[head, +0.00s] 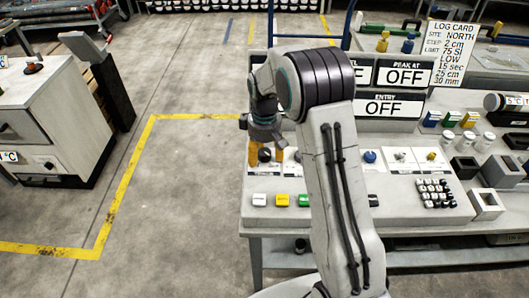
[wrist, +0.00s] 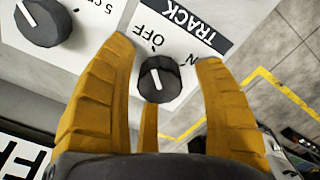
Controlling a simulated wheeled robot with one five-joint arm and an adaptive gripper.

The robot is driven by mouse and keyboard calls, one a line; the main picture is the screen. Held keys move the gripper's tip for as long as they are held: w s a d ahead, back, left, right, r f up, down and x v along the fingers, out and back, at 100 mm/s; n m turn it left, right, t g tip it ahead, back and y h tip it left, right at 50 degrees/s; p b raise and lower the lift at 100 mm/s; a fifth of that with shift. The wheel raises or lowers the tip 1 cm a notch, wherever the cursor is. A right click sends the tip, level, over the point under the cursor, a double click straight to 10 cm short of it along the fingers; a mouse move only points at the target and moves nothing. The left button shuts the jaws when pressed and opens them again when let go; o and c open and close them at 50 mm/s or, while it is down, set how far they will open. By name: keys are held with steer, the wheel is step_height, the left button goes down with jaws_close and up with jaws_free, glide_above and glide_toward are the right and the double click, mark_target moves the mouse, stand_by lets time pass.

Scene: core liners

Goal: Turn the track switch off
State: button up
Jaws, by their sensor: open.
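The TRACK switch (wrist: 158,80) is a round black knob with a white line on the light panel. In the wrist view OFF stands above it and a partly hidden label ending in N at its upper right.
A second black knob (wrist: 42,20) is close by at the upper left of the wrist view. The console (head: 330,222) has several coloured buttons, knobs and a keypad (head: 434,193). Displays reading OFF (head: 404,75) stand behind. A grey cabinet (head: 45,115) is left across clear floor.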

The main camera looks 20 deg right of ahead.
mark_target(265, 152)
steer(key=shift+r, duration=0.15)
step_height(265, 152, up, 12)
stand_by(0.5)
stand_by(0.5)
